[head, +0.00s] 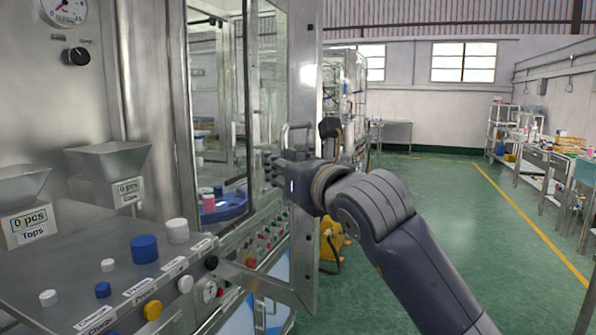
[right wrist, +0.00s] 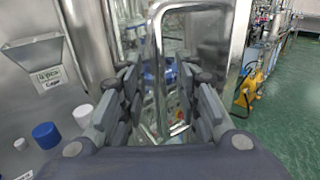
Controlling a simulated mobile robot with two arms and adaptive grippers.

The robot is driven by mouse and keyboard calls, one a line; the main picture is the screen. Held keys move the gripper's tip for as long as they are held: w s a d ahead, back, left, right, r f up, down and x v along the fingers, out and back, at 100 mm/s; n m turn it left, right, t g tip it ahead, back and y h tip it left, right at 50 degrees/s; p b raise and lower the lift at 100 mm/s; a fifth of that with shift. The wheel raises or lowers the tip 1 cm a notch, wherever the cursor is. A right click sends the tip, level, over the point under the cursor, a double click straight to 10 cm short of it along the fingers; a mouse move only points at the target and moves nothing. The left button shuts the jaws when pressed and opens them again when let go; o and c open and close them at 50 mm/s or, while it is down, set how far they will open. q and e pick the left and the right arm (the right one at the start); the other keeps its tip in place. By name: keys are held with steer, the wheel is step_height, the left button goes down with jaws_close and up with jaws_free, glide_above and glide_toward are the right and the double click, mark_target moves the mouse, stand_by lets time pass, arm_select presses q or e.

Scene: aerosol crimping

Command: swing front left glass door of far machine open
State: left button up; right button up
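The glass door (head: 306,80) of the machine has a steel frame and a vertical bar handle (head: 297,128). Its bottom rail appears to stand out at an angle from the button panel, so the door looks partly open. My right gripper (head: 274,168) is at the handle. In the right wrist view my right gripper (right wrist: 160,82) has its fingers spread apart. The handle (right wrist: 157,75) passes between them, with a visible gap on each side; contact at the palm is hidden. My left gripper is not in view.
A sloped panel with blue, white and yellow knobs (head: 145,249) and steel hoppers (head: 110,160) lies at left. A blue turntable (head: 225,205) shows behind the glass. A yellow object (head: 333,238) stands on the floor beyond the door. Green floor (head: 470,235) at right is clear.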

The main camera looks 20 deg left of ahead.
steer(key=v, duration=1.2)
steer(key=shift+w+d, duration=0.2)
